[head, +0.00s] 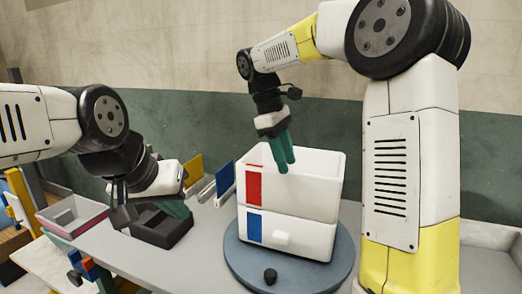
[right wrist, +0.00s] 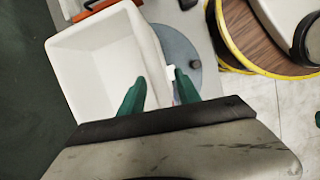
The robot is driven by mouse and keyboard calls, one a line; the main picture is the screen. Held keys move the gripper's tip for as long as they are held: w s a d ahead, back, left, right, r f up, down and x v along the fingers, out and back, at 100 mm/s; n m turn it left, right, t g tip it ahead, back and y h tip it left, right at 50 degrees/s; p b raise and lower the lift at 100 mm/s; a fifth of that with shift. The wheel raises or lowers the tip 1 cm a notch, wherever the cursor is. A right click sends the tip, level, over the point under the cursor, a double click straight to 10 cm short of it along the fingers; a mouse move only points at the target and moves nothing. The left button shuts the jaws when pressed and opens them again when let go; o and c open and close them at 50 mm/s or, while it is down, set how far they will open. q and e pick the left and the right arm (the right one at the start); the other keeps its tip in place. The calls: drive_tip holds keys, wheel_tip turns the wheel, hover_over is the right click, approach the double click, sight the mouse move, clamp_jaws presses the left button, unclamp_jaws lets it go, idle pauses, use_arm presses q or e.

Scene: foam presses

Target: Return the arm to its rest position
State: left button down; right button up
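My right gripper (head: 284,152) hangs above the open top of a white box with a red mark (head: 295,190). The box's empty-looking inside shows in the right wrist view (right wrist: 100,65).
The red-marked box sits on a white box with a blue mark (head: 290,236), on a round blue-grey turntable (head: 325,278) with a black knob (head: 270,276). Blue and yellow panels (head: 224,178) stand behind. A pink-and-grey tray (head: 72,214) is at the left. A green-and-beige wall (head: 330,115) closes the back.

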drive_tip(key=s+d+f+m+t+y, duration=0.1)
drive_tip(key=s+d+m+t+y, duration=0.1)
drive_tip(key=s+m, duration=0.4)
drive_tip(key=s+d+f+m+t+y, duration=0.1)
drive_tip(key=s+d+m+t+y, duration=0.2)
drive_tip(key=s, duration=0.9)
drive_tip(key=shift+d+m+t+y, duration=0.3)
drive_tip(key=shift+d+m+t, duration=0.15)
drive_tip(key=shift+m+t, duration=0.85)
drive_tip(key=shift+s, duration=0.1)
